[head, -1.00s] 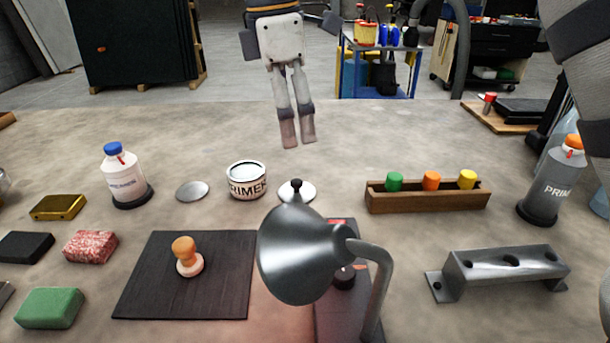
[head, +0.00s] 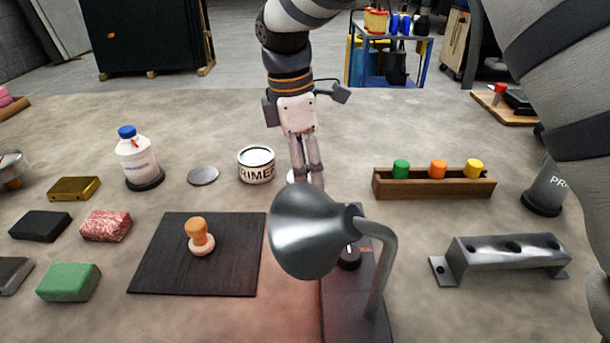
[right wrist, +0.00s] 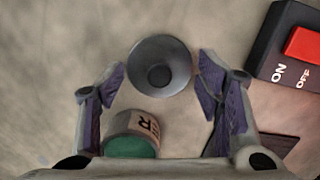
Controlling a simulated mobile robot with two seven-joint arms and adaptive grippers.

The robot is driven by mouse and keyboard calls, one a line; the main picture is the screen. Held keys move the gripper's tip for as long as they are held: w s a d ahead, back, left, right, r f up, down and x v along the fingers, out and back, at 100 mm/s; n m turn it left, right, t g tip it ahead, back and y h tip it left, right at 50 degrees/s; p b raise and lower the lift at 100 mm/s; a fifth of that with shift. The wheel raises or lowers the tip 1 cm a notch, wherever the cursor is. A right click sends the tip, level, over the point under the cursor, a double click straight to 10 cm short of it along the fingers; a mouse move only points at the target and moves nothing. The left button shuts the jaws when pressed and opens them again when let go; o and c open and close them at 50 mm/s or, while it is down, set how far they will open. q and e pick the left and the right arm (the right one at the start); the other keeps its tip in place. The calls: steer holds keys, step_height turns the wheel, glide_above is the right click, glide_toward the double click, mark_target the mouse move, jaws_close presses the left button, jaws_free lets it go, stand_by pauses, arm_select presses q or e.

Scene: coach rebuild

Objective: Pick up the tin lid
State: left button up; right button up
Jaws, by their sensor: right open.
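The tin lid, a grey disc with a dark round knob, lies on the bench. The right wrist view shows the lid (right wrist: 172,50) between and just beyond my open fingertips. In the head view only a pale sliver of the lid (head: 291,177) shows beside my fingers. My right gripper (head: 310,184) points down over it, open and empty, its tips partly hidden by the lamp head; it also shows in the right wrist view (right wrist: 160,85). The primer tin (head: 256,168) stands just left of the lid. My left gripper is out of view.
A lamp (head: 308,235) stands in front of the gripper, on a base with a red switch (right wrist: 306,44). A plain grey disc (head: 203,176) lies left of the tin. A wooden rack (head: 432,186) with coloured caps is right. The bench behind is clear.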

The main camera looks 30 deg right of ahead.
steer(key=c, duration=0.9)
steer(key=shift+f, duration=0.1)
steer(key=shift+c, duration=0.6)
